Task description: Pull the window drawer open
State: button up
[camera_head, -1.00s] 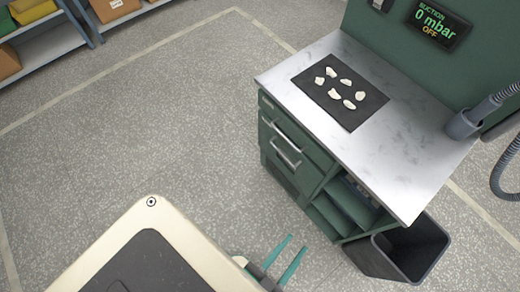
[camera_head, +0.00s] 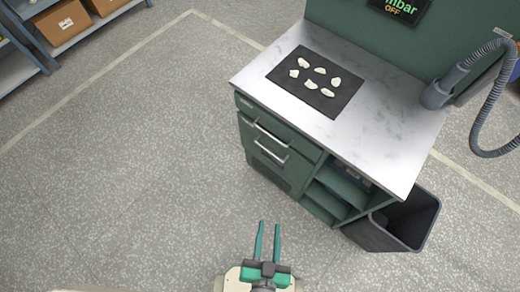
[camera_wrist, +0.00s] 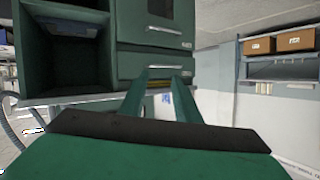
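A green cabinet stands in the head view with two handled drawers on its front, an upper drawer (camera_head: 283,129) and a lower drawer (camera_head: 266,163). Each has a pale bar handle, the upper handle (camera_head: 272,133) and the lower handle (camera_head: 268,151). Both drawers look shut. The wrist view appears upside down. There, my gripper (camera_wrist: 162,78) overlaps the drawer front nearest the worktop, without visible contact.
The worktop (camera_head: 388,115) carries a dark mat (camera_head: 290,84) with several white pieces. Open shelves (camera_head: 338,187) are right of the drawers, and a dark bin (camera_head: 408,222) stands beside them. A grey hose (camera_head: 485,100) hangs at right. The floor left of the cabinet is clear.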

jog(key=w+d+f+m+g, duration=0.1)
jog(key=w+f+m, duration=0.15)
jog(key=f, duration=0.45)
jog(key=w+d+f+m+g, duration=0.1)
jog(key=w+f+m+g, duration=0.15)
jog(key=f, duration=0.55)
jog(key=m+t+y, duration=0.2)
jog(key=m+y, duration=0.8)
send_near(266, 149)
jog(key=x, duration=1)
jog(key=shift+s+f, duration=0.1)
jog(key=shift+f, duration=0.25)
jog(key=shift+c, duration=0.5)
grip_shut()
